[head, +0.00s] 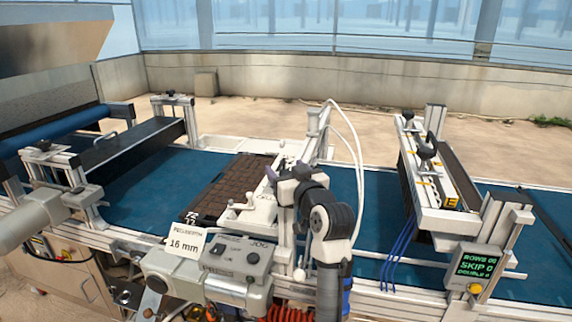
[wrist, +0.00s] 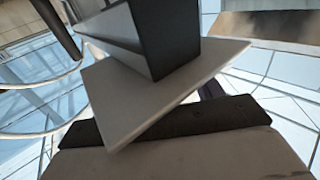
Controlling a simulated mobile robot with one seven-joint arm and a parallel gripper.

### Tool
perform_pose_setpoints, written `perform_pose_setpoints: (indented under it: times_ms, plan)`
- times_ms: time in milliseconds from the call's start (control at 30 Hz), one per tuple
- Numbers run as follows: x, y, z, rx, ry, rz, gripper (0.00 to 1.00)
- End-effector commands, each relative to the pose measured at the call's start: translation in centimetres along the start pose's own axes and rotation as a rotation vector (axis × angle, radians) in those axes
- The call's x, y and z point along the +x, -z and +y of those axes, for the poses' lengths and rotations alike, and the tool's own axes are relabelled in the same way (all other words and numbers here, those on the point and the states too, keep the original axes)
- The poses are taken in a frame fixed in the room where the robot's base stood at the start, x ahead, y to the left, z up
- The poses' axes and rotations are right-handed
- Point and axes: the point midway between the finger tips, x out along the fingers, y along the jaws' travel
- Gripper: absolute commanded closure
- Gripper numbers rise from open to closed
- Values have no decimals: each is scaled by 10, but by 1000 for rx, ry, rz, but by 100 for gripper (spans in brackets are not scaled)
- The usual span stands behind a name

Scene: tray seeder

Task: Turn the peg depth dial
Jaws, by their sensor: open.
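A white card (head: 185,243) that appears to read peg depth, 16 mm, stands at the front of the machine in the head view. My gripper (head: 286,170) is open at the white dibbling station (head: 262,205), right of the dark cell tray (head: 238,182). My black and white wrist hides much of the station, and I cannot pick out the peg depth dial. The wrist view shows a pale flat plate (wrist: 135,112) with a dark grey block (wrist: 172,40) against it, very close. I cannot tell whether my fingers touch anything.
A grey control box (head: 233,256) with a black knob sits beside the card. A white hose (head: 352,140) arches behind my wrist. A seeder bridge (head: 440,190) with a green display (head: 478,265) stands to the right. The blue belt (head: 150,195) is bare left of the tray.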

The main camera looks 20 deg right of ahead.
Motion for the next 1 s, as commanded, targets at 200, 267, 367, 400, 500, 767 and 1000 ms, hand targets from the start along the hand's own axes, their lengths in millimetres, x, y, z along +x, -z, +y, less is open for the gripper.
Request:
perform_pose_setpoints:
  times_ms: [200,267,367,400,500,767,1000]
  plan:
    - [8,0,0,-1,-1,0,35]
    - [8,0,0,-1,-1,0,35]
    - [8,0,0,-1,-1,0,35]
    - [8,0,0,-1,-1,0,37]
    - [7,0,0,0,-1,0,50]
    - [7,0,0,0,-1,0,79]
    - [8,0,0,1,-29,0,79]
